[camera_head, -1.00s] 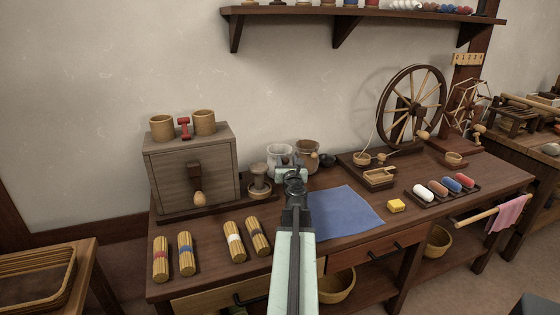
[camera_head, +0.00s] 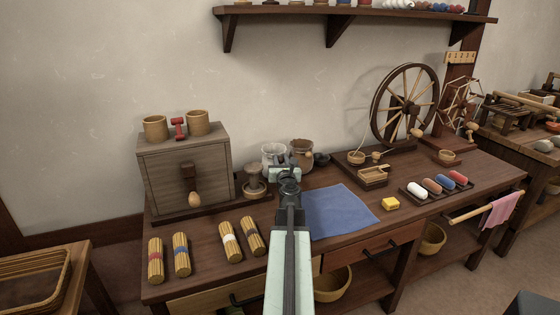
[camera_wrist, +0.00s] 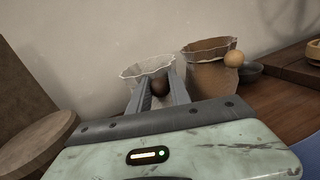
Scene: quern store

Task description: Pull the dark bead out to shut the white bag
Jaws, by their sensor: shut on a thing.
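The white bag (camera_head: 270,152) stands at the back of the bench, against the wall side, and its frilled mouth looks wide in the wrist view (camera_wrist: 146,68). The dark bead (camera_wrist: 160,88) is in front of the white bag, between my fingers. My gripper (camera_wrist: 160,84) is shut on the dark bead. In the head view my gripper (camera_head: 288,169) is just in front of the bag, and my wrist hides the bead and the bag's lower part. Any cord between bead and bag is not clear.
A brown bag (camera_wrist: 209,72) with a tan bead (camera_wrist: 234,59) stands close on the right, with a dark bowl (camera_head: 321,159) beyond. A wooden stand (camera_head: 254,183) is close on the left, beside a grey cabinet (camera_head: 160,180). A blue cloth (camera_head: 340,212) lies flat in front.

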